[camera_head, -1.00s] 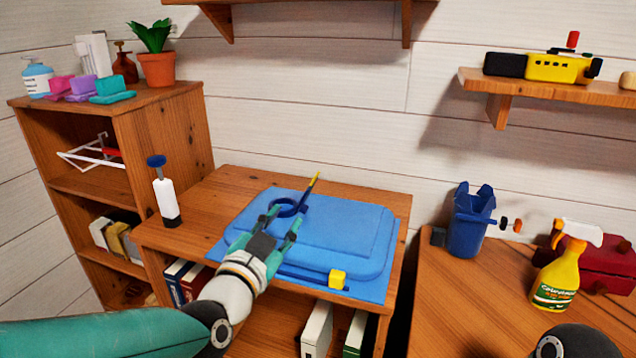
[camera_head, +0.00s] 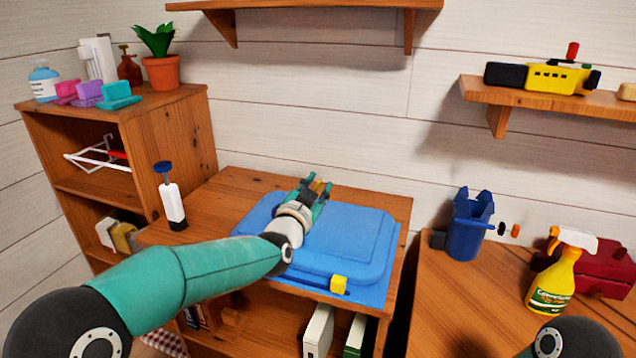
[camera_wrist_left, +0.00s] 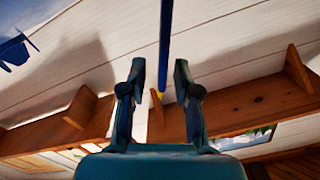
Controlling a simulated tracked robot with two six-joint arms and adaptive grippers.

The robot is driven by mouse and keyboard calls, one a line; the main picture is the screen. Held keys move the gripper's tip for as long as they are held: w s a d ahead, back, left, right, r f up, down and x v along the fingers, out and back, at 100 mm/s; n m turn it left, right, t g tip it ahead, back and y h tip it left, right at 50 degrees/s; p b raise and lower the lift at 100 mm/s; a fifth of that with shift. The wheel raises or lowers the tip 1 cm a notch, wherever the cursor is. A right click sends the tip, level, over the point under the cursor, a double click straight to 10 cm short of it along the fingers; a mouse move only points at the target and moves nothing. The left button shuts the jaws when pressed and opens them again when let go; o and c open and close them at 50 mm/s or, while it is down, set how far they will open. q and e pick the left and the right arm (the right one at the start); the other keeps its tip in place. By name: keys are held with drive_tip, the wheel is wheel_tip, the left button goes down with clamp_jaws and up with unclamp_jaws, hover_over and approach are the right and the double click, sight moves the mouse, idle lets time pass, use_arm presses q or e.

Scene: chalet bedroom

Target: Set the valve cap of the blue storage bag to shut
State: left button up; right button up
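The blue storage bag (camera_head: 350,245) lies flat on the wooden low shelf's top, with a yellow slider (camera_head: 339,284) at its front edge. My left gripper (camera_head: 314,188) reaches over the bag's back part and hides the valve ring. A yellow bit, apparently the valve cap's tip, shows between its fingers. In the left wrist view, the gripper's fingers (camera_wrist_left: 160,75) are apart. A thin blue bar (camera_wrist_left: 165,40) with a yellow end runs between them, with visible gaps on both sides; I cannot tell its depth. The cap seems to stand raised. My right gripper is out of view.
A white pump bottle with a blue top (camera_head: 170,200) stands left of the bag. A blue bin (camera_head: 469,230) and a yellow spray bottle (camera_head: 554,280) stand on the right table. A wall shelf (camera_head: 310,5) hangs above the back.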

use_arm(q)
drive_tip(key=shift+w+d, duration=0.1)
drive_tip(key=shift+w, duration=0.1)
clamp_jaws()
